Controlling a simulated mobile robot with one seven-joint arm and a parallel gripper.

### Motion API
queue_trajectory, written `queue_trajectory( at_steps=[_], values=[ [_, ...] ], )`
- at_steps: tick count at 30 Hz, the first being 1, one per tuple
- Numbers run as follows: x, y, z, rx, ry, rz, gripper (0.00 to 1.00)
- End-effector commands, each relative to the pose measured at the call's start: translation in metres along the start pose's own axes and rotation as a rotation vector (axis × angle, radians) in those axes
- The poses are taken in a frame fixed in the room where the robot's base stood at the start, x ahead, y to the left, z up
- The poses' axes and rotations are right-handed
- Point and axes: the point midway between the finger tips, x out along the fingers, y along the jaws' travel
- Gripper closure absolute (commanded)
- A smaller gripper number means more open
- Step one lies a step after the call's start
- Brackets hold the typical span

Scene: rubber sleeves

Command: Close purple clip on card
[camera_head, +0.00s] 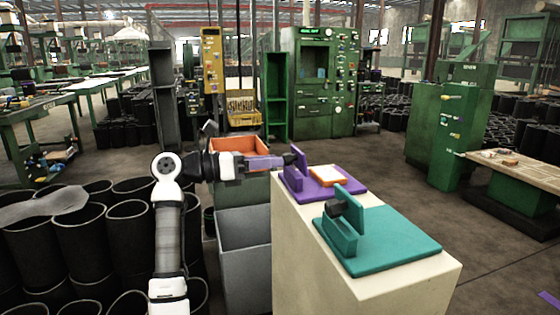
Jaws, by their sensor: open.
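The purple clip (298,168) stands on the far part of a pale pedestal, with a flat purple base and upright purple plates. The card (328,175), white with an orange border, lies on its base, right of the plates. My gripper (284,161) reaches in from the left at the height of the plates, close beside the clip's dark block. The jaws are open, but they are small and overlap the clip, so I cannot tell whether they touch it. A purple stretch shows along the gripper, and its extent is unclear.
A teal clip (400,240) with a dark block stands nearer on the same pedestal (320,270). An orange bin (240,146) is behind my arm, and a grey bin (245,230) is below it. Black rubber sleeves (85,235) crowd the left. Open floor lies right of the pedestal.

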Motion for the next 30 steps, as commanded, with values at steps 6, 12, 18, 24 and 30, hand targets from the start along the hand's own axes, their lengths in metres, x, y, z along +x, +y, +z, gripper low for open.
queue_trajectory(
  at_steps=[6, 12, 18, 24, 30],
  values=[
    [0.026, 0.0, 0.0, 0.0, -0.001, -0.001, 0.54],
    [0.03, 0.0, 0.0, 0.0, -0.001, 0.001, 0.54],
    [0.03, 0.0, 0.0, 0.0, -0.001, 0.0, 0.58],
    [0.03, 0.0, 0.0, 0.0, -0.001, 0.0, 0.84],
    [0.03, 0.0, 0.001, 0.0, 0.0, 0.0, 0.98]
  ],
)
